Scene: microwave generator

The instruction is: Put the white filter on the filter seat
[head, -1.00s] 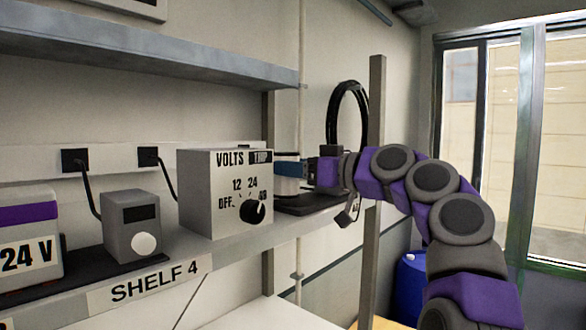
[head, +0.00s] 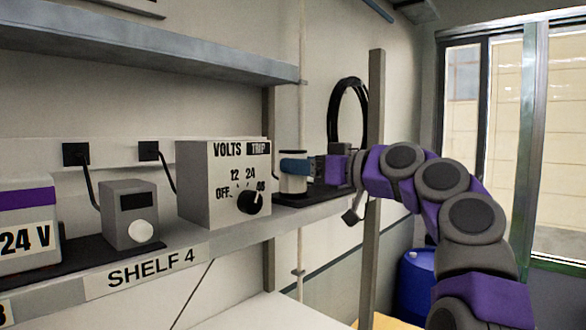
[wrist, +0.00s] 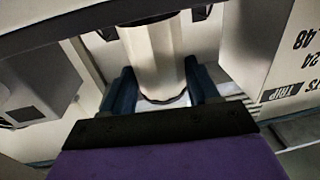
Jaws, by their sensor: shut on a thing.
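The white filter (head: 293,184) is an upright white cylinder just right of the VOLTS box in the head view. My gripper (head: 294,167) is shut on it, with blue fingers around its upper part. In the wrist view the filter (wrist: 155,60) stands between the two blue fingers (wrist: 160,92), and its far end meets or overlaps a dark round edge. A black base (head: 297,198) lies below the filter on the shelf. I cannot make out the filter seat clearly, nor whether the filter touches the base.
The grey VOLTS box (head: 212,190) with a black knob stands close left of the filter. A small grey unit (head: 128,215) and a 24 V box (head: 25,222) are further left on the shelf (head: 240,238). A grey post (head: 375,120) rises behind my arm.

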